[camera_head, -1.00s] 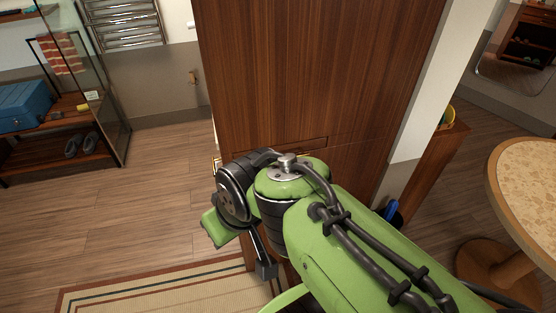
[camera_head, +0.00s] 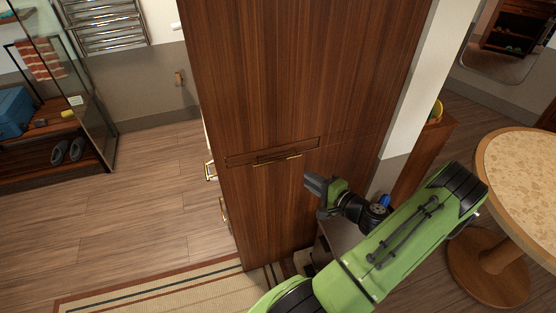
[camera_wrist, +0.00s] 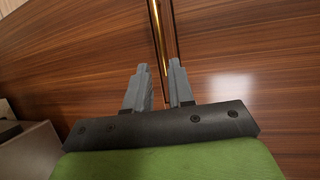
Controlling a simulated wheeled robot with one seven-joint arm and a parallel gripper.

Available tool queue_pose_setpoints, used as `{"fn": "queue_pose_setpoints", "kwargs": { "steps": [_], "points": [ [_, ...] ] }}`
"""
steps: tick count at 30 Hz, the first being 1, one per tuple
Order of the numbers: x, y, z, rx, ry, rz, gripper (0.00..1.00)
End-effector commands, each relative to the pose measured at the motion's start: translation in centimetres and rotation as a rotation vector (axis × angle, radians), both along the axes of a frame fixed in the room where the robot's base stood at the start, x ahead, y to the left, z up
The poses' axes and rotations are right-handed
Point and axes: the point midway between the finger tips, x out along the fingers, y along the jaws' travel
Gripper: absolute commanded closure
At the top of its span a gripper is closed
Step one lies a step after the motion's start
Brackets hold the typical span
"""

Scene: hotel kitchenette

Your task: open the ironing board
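The ironing board as such is not recognisable. A tall dark wood cabinet (camera_head: 300,80) has a recessed front panel, and a thin brass handle (camera_head: 278,160) lies across its upper part. The handle also shows in the wrist view as a gold bar (camera_wrist: 158,30) running up from between the fingertips. My gripper (camera_head: 308,181) is just right of and below the handle, pointing at the cabinet front. In the wrist view my gripper (camera_wrist: 159,67) is open, with a gap between its grey fingers. The fingers look apart from the handle; the exact distance is unclear.
Brass handles (camera_head: 211,171) stick out at the cabinet's left side. A round table (camera_head: 530,165) stands at the right. A striped rug (camera_head: 170,290) lies in front. A glass-sided shelf (camera_head: 95,110) stands at the left, with clear floor between.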

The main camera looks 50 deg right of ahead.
Motion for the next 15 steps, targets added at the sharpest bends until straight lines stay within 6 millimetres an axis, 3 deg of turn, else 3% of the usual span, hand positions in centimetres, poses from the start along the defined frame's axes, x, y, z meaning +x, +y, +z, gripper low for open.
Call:
{"fn": "queue_pose_setpoints", "kwargs": {
  "steps": [15],
  "points": [
    [11.9, -0.9, -2.4, -0.003, 0.001, 0.012, 0.77]
  ]
}}
